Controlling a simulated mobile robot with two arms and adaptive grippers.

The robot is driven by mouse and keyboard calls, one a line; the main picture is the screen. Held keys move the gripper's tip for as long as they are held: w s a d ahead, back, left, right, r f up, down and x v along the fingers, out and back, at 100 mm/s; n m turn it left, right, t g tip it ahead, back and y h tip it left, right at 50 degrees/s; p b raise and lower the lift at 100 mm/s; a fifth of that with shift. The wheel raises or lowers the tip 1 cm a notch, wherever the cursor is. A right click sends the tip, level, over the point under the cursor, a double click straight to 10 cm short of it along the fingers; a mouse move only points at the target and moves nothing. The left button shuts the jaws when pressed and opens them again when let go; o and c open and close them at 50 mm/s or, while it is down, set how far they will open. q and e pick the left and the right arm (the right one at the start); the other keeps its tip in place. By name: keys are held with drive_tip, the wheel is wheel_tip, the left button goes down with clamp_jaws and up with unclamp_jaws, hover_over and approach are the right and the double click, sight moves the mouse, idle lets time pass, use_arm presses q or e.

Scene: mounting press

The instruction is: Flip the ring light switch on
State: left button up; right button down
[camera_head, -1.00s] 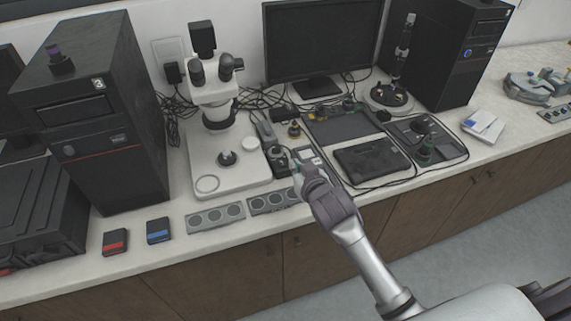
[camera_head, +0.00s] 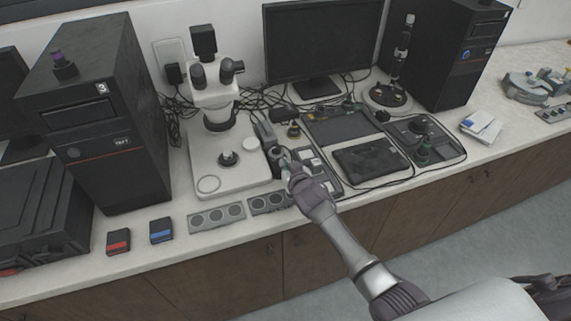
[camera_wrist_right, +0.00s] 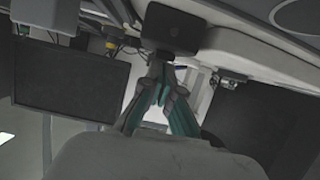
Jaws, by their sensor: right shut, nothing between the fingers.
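A white microscope (camera_head: 213,80) stands on a pale base, with a dark ring (camera_head: 220,118) under its head, which looks like the ring light. Just right of the base is a narrow grey and dark box (camera_head: 266,136). I cannot make out which part is the ring light switch, or its state. My right gripper (camera_head: 286,164) is shut and empty, its tips at the near end of this box; I cannot tell whether they touch it. In the right wrist view the greenish fingertips (camera_wrist_right: 161,74) are together, just below a dark square part (camera_wrist_right: 171,27). My left gripper is out of view.
Grey panels with round discs (camera_head: 217,216) lie along the front edge. A dark tablet-like device (camera_head: 371,159) and a tray (camera_head: 343,122) lie right of the gripper, with cables around. A monitor (camera_head: 322,42) and black towers (camera_head: 104,110) stand behind and at the sides.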

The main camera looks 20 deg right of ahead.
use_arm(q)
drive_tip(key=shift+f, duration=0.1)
use_arm(e)
drive_tip(key=shift+f, duration=0.15)
drive_tip(key=shift+f+t+b, duration=0.3)
drive_tip(key=shift+f+b, duration=0.3)
drive_tip(key=shift+b, duration=0.65)
drive_tip(key=shift+s+r, duration=0.1)
drive_tip(key=shift+r, duration=0.2)
drive_tip(key=shift+r+p, duration=0.55)
drive_tip(key=shift+p, duration=0.1)
wheel_tip(320, 180, up, 3)
drive_tip(key=p, duration=0.2)
drive_tip(key=shift+p, duration=0.3)
drive_tip(key=v, duration=0.2)
drive_tip(key=f+b+v, duration=0.1)
drive_tip(key=v, duration=0.2)
drive_tip(key=shift+s+a, duration=0.1)
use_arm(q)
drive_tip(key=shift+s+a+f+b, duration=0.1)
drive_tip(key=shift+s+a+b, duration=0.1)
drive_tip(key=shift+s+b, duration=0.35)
use_arm(e)
drive_tip(key=v, duration=0.3)
drive_tip(key=f+v, duration=0.1)
drive_tip(key=v, duration=0.1)
drive_tip(key=shift+s+r, duration=0.1)
drive_tip(key=shift+s, duration=0.25)
